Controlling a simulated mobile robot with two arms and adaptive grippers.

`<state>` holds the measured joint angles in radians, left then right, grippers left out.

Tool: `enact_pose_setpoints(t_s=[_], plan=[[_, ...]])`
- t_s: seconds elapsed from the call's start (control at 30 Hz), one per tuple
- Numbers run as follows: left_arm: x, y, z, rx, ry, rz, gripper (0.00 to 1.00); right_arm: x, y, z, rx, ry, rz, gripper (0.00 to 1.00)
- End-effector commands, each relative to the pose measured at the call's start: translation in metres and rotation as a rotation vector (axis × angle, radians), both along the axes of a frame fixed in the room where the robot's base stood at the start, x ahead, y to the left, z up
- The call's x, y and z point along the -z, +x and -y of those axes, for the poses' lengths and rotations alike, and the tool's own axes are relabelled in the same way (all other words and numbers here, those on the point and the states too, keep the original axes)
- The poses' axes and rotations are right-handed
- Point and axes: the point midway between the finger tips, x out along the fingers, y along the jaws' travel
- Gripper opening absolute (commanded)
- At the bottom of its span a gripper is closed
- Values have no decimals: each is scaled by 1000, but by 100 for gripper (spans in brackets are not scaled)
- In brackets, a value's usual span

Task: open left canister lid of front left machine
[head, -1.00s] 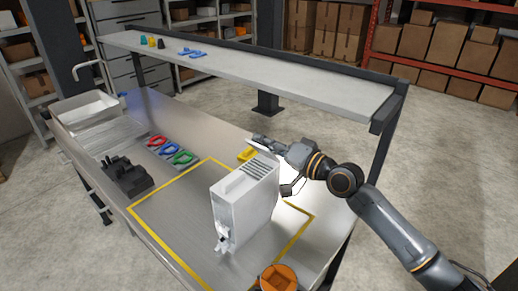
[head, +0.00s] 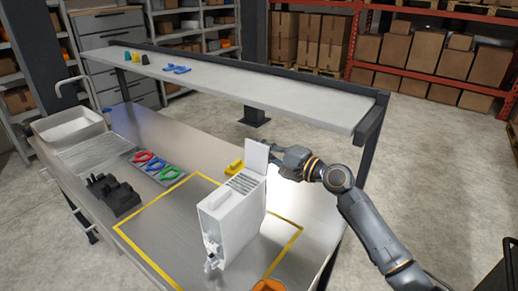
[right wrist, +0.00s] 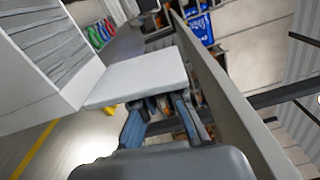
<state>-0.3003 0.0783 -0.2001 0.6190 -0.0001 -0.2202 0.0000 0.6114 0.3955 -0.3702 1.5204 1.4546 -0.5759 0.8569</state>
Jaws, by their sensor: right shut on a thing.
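The white machine (head: 230,220) stands upright inside the yellow-taped area of the workbench, with vents on top and a small spout at its lower front. Its white lid (head: 256,157) stands up at the rear of the top, swung open. My right gripper (head: 272,161) is shut on the lid, coming from the right. The right wrist view shows the lid (right wrist: 140,76) as a flat white panel beside the machine (right wrist: 45,60), with my right gripper (right wrist: 165,108) at its edge; the fingertips are partly hidden. My left gripper is not in view.
A yellow block (head: 236,167) lies behind the machine. A raised shelf (head: 230,85) runs along the back.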

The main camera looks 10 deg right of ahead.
Motion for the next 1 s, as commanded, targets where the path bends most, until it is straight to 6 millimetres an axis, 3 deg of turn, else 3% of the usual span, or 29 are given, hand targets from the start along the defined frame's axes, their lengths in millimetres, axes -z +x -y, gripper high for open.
enact_pose_setpoints(t_s=[0.6,0.63,0.73,1.0], plan=[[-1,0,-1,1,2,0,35,2,1,1,-1,28,-30,0],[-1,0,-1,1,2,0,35,2,2,1,-1,28,-30,16],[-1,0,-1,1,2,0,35,2,2,1,0,28,-29,34],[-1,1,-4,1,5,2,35,1,1,2,0,27,-28,34]])
